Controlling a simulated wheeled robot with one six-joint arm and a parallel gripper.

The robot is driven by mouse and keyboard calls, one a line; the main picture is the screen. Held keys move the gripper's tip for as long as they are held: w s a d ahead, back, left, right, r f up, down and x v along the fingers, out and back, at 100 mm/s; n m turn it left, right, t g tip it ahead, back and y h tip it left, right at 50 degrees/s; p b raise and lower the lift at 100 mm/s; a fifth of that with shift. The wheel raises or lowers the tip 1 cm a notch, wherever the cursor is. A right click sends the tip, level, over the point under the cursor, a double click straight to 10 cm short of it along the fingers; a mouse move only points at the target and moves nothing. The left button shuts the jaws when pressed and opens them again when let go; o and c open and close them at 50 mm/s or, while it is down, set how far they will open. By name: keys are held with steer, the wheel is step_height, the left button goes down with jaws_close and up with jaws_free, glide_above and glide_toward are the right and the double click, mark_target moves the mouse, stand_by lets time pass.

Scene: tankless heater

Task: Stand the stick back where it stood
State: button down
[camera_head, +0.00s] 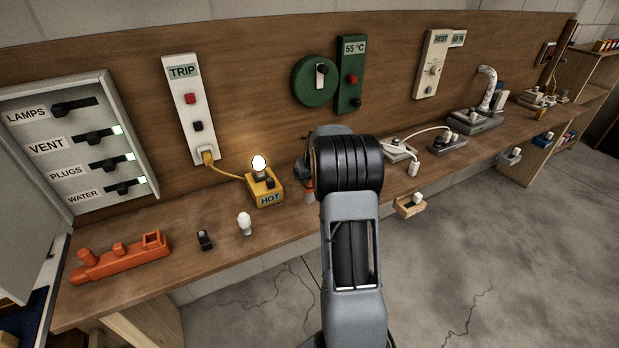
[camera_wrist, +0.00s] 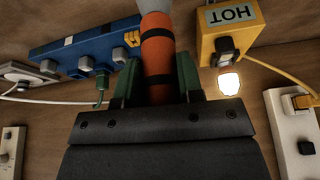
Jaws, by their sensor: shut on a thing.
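The stick (camera_wrist: 157,55) is an orange cylinder with black bands and a grey end, seen in the wrist view. My gripper (camera_wrist: 157,78) is shut on it, with a green finger on each side. The grey end points to the top edge of the wrist view and runs out of the picture. In the head view my arm hides most of the gripper; a small orange and grey part of the stick (camera_head: 309,188) shows left of the arm, over the bench. I cannot tell whether the stick touches the bench.
The yellow HOT box (camera_head: 264,189) with a lit bulb stands close left of my arm; it also shows in the wrist view (camera_wrist: 229,30). A blue strip (camera_wrist: 85,52) with plugs lies on the other side. A white bulb (camera_head: 245,222) and orange tray (camera_head: 120,257) are further left.

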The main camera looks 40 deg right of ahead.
mark_target(311, 188)
steer(key=shift+s+f+b, duration=0.1)
steer(key=shift+f+b, duration=2.35)
steer(key=shift+f, duration=0.55)
steer(key=shift+f+b, duration=0.4)
steer(key=shift+f, duration=0.1)
steer(key=c, duration=0.7)
jaws_free()
steer(key=b+v, duration=0.1)
steer(key=v, duration=1.3)
steer(key=shift+s+f, duration=0.1)
